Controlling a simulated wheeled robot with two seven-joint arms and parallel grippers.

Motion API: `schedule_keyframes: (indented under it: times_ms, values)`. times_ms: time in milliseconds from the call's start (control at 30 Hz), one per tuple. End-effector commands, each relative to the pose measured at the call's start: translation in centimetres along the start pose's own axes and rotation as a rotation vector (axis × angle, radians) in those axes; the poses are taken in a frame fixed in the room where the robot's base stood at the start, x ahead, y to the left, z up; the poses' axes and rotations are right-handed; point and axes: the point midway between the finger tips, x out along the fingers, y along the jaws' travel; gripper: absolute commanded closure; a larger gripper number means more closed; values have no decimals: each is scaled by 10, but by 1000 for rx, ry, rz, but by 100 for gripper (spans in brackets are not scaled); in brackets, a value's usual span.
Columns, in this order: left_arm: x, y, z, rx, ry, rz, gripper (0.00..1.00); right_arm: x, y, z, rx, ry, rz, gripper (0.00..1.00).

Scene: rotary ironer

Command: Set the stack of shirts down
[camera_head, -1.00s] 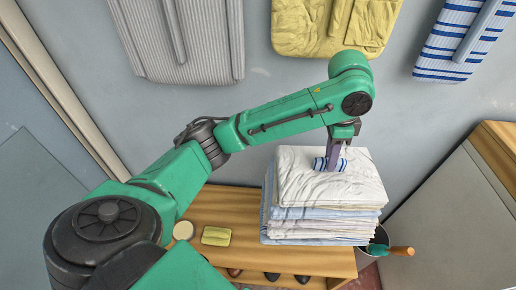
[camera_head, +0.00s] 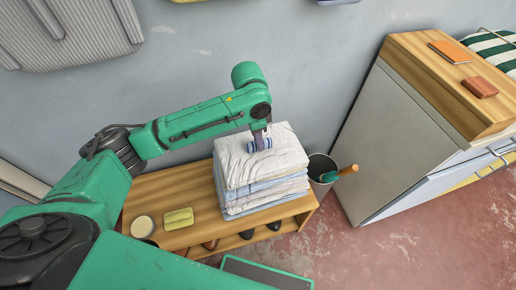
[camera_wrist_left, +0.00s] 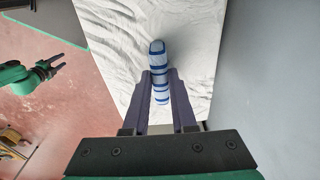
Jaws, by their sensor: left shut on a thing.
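The stack of folded shirts (camera_head: 238,188) is white on top with pale blue and white layers below. It is at the right end of a wooden bench (camera_head: 180,190); I cannot tell whether its underside touches the bench. A blue-and-white striped roll (camera_head: 263,145) is on top of the stack. My left gripper (camera_head: 259,140) points down and is shut on this roll. In the left wrist view the roll (camera_wrist_left: 157,56) sits between the fingers, above the white top shirt (camera_wrist_left: 120,45). My right gripper (camera_wrist_left: 53,67) shows at the left of that view, fingers apart and empty.
A round tin (camera_head: 143,226) and a yellow-green block (camera_head: 179,219) are on the bench, left of the stack. Shoes (camera_head: 246,234) are below. A grey bin (camera_head: 322,170) with a green-and-orange tool stands close at right, before a wood-topped cabinet (camera_head: 420,60).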

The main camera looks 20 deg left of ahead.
Motion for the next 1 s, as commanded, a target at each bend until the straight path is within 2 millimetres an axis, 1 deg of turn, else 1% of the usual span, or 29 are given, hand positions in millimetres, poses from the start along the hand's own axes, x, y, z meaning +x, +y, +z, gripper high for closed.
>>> schedule_keyframes:
  times_ms: [200,233,533,567,600,633,900,1000]
  values:
    - [34,0,3,1,-1,-1,100,5,-1,0,1,0,-1,50]
    - [37,0,3,1,1,-2,100,5,-1,0,1,0,-2,50]
    - [40,0,3,1,2,-2,100,4,-4,0,2,1,-5,50]
    - [42,0,4,1,-2,0,64,5,-4,0,2,1,-5,50]
    - [42,0,4,1,-2,0,48,5,-4,0,2,1,-5,50]
    - [42,0,4,1,-2,0,45,5,-4,0,2,1,-5,50]
    - [41,0,4,1,-1,0,45,5,-4,0,1,1,-5,50]
    - [33,0,4,1,0,-1,45,4,-4,0,1,1,-5,50]
